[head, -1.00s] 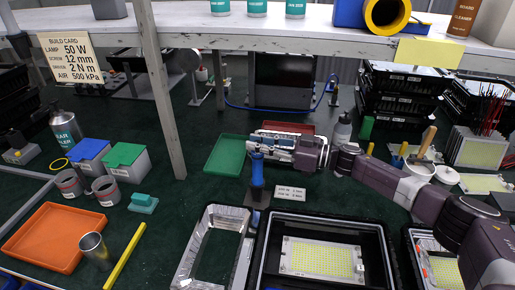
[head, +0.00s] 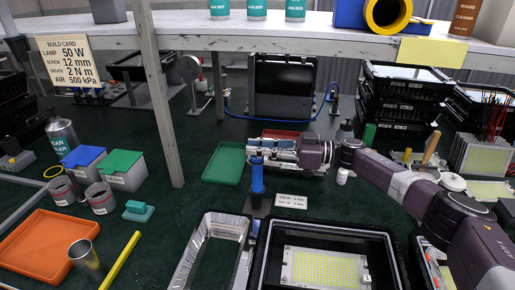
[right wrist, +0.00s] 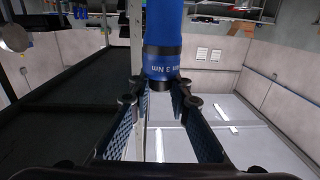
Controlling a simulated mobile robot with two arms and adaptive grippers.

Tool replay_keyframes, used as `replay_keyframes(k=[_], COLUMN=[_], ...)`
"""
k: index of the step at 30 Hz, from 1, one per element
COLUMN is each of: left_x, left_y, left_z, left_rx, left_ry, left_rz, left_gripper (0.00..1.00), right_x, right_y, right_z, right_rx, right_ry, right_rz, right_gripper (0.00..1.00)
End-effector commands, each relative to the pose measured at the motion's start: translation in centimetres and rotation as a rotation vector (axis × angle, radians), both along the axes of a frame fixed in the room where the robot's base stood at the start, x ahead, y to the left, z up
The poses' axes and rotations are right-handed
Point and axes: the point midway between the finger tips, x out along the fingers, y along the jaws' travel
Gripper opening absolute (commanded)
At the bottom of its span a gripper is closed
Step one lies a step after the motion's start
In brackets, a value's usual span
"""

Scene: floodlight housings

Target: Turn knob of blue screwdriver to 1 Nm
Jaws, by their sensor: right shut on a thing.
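The blue screwdriver (head: 257,180) stands upright on a dark stand, with a black end at the top. My right gripper (head: 259,152) comes in from the right, lies level and is shut on that top end. In the right wrist view the blue handle (right wrist: 163,25) runs up out of the picture. Its darker blue knob band (right wrist: 162,62) carries white print that reads "3 Nm". The fingers of my right gripper (right wrist: 161,92) lie on both sides of the black end beside this band. My left gripper is not in view.
A build card (head: 67,60) reads driver 2 N m. A small label plate (head: 291,201) lies right of the screwdriver. A green tray (head: 223,165) is to its left. An open silver housing (head: 185,262) and a black-rimmed housing (head: 262,262) stand in front.

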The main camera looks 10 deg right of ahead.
Motion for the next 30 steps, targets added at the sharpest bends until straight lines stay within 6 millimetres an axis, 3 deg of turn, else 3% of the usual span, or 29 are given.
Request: replay_keyframes(k=[21, 22, 26, 30], left_x=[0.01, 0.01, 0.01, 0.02], left_y=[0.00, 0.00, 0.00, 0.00], left_z=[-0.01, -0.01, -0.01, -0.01], left_rx=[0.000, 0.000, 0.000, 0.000], left_ry=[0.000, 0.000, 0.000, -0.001], left_rz=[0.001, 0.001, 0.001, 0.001], left_gripper=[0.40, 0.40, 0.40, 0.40], right_x=[-0.01, -0.01, 0.00, 0.00], right_y=[0.07, 0.06, 0.05, 0.04], right_z=[0.02, 0.02, 0.02, 0.02], right_rx=[0.001, 0.001, 0.001, 0.001], right_ry=[0.000, 0.000, 0.000, 0.000], right_rz=[0.001, 0.001, 0.001, 0.001], right_gripper=[0.00, 0.19, 0.34, 0.36])
